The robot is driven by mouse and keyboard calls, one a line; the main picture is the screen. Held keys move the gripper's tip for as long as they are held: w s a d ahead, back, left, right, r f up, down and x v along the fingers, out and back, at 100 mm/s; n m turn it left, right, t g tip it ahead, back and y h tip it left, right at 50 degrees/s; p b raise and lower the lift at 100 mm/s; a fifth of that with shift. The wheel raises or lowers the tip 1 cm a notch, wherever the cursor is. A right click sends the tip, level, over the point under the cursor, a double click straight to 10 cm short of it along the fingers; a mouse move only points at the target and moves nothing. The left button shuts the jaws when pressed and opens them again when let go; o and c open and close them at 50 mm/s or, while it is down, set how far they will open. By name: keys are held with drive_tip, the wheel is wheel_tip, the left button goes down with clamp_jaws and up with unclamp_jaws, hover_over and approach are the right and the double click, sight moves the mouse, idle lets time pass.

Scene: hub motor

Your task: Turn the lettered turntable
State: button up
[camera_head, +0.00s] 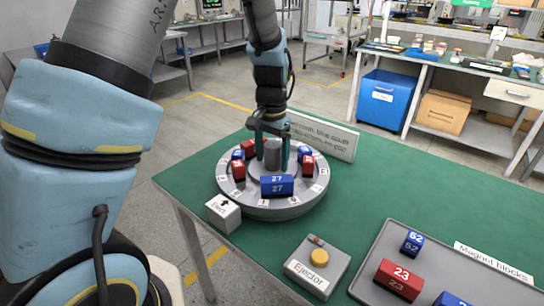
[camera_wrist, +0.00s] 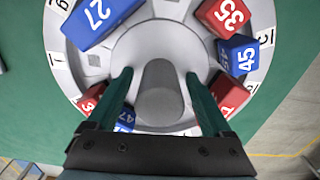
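The round grey turntable (camera_head: 305,205) stands on the green table, with white letter labels around its rim; it also fills much of the wrist view (camera_wrist: 90,58). Red and blue numbered blocks stand in its slots, among them blue 27 (camera_head: 277,186) at the front. Its central grey knob (camera_wrist: 160,95) rises between my fingers. My gripper (camera_head: 272,154) points down over the turntable's middle. In the wrist view my gripper (camera_wrist: 158,76) is open, one finger on each side of the knob, with a visible gap on both sides.
A white Exit block (camera_head: 223,214) with an arrow stands beside the turntable's front left. The Ejector box (camera_head: 317,266) with a yellow button is in front. A grey tray (camera_head: 385,250) of magnet blocks lies right. A white sign (camera_head: 330,139) stands behind.

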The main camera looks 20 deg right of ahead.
clamp_jaws()
idle(0.5)
